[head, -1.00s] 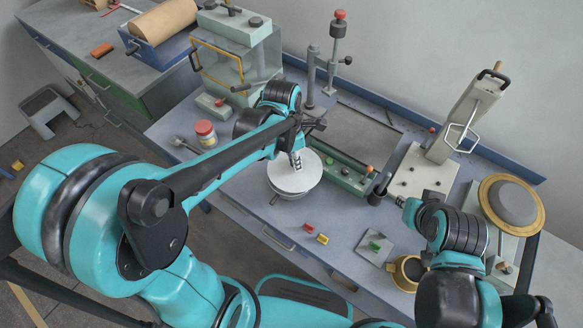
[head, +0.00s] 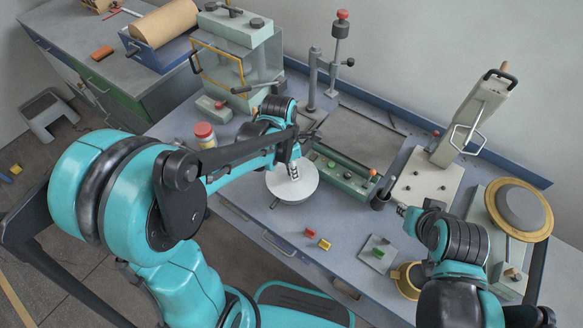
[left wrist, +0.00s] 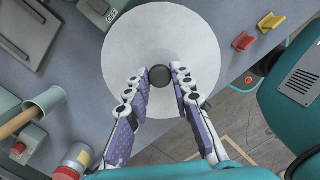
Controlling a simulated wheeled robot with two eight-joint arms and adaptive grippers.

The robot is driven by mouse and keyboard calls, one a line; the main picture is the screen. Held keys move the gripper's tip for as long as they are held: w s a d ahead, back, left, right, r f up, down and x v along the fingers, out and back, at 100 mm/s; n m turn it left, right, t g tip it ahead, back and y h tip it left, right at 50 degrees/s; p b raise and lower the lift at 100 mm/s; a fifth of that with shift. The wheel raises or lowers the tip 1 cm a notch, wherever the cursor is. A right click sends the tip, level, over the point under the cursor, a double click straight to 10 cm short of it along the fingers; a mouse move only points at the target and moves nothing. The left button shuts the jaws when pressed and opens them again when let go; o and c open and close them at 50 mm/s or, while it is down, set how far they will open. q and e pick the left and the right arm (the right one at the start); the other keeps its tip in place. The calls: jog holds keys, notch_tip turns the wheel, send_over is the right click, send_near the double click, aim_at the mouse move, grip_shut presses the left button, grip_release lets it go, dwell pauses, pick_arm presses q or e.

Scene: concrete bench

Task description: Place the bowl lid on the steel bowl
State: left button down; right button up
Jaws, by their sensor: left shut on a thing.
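The bowl lid (head: 278,187) is a pale grey disc, seen near the middle of the bench in the head view. It also shows in the left wrist view (left wrist: 150,30), with a dark round knob (left wrist: 159,76) at its centre. My left gripper (head: 293,172) is above the lid, its fingers on both sides of the knob, shut on it. The steel bowl is hidden beneath the lid, so I cannot tell whether they touch. My right gripper (head: 403,209) is small and partly hidden at the right, away from the lid; its jaws are unclear.
A green-topped device (head: 345,178) stands close to the right of the lid. A red-lidded jar (head: 205,134) is to the left. Red (head: 310,232) and yellow (head: 324,244) blocks lie toward the front edge. A plate with a green block (head: 378,252) lies further right.

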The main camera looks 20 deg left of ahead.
aim_at(287, 177)
pick_arm(q)
jog(key=shift+f, duration=0.2)
jog(key=c, duration=1.3)
grip_release()
jog(key=shift+r, duration=0.1)
jog(key=shift+r+p, duration=0.3)
jog(key=shift+r, duration=0.05)
notch_tip(287, 177, up, 11)
jog(key=a+p, duration=0.1)
jog(key=p, duration=0.3)
jog(key=s+a+r+m+t, duration=0.1)
jog(key=s+m+t, duration=0.1)
jog(key=m, duration=0.6)
jog(key=s+a+r+m+t, duration=0.1)
jog(key=s+m+t, duration=0.1)
jog(key=s+m, duration=0.3)
jog(key=s+a+r+m+t+y, duration=0.1)
jog(key=s+m+t, duration=0.1)
jog(key=m, duration=1)
jog(key=shift+s+a, duration=0.2)
jog(key=shift+s, duration=0.5)
